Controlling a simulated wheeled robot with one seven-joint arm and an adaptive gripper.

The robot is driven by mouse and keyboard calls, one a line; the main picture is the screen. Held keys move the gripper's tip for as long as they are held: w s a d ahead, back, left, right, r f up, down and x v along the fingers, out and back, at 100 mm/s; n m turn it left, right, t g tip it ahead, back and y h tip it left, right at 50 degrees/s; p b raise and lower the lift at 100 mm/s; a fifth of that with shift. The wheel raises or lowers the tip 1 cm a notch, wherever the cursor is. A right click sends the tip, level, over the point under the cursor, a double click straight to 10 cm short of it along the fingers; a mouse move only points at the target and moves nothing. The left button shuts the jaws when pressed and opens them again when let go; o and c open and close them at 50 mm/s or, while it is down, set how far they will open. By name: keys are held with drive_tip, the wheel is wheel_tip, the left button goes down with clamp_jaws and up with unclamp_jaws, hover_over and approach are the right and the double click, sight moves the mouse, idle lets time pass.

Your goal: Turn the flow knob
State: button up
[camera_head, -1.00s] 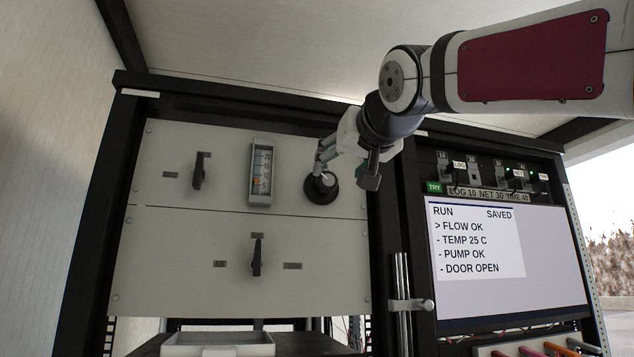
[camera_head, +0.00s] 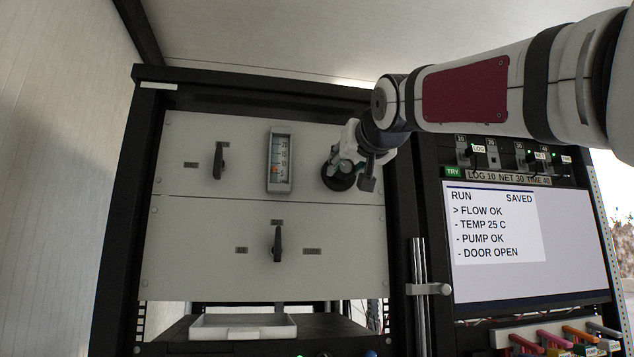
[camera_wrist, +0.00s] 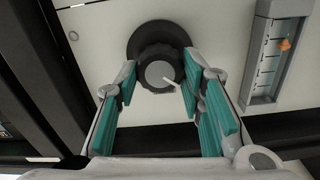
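The flow knob is a black ribbed knob with a grey face and a white pointer line, and it shows in the wrist view (camera_wrist: 158,73). It sits on a round black base on the upper pale panel; in the head view the base (camera_head: 338,183) is partly covered by my gripper. In the wrist view the teal-padded fingers of my gripper (camera_wrist: 159,84) lie snugly on both sides of the knob and look shut on it. The white pointer line slants towards the lower right. The flow meter (camera_head: 279,160) stands left of the knob, with an orange float low in its scale.
Two dark switch handles sit on the panels, one at upper left (camera_head: 219,160) and one lower centre (camera_head: 278,243). A screen (camera_head: 560,235) at right reads FLOW OK. A vertical metal bar (camera_head: 418,290) stands between panel and screen. A white tray (camera_head: 243,332) is below.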

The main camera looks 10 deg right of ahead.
drive_tip(key=shift+c, duration=0.8)
drive_tip(key=shift+n+b, duration=0.3)
drive_tip(key=shift+n, duration=0.6)
drive_tip(key=o, duration=1.1)
drive_tip(key=shift+o, duration=0.2)
drive_tip(key=s, duration=1.2)
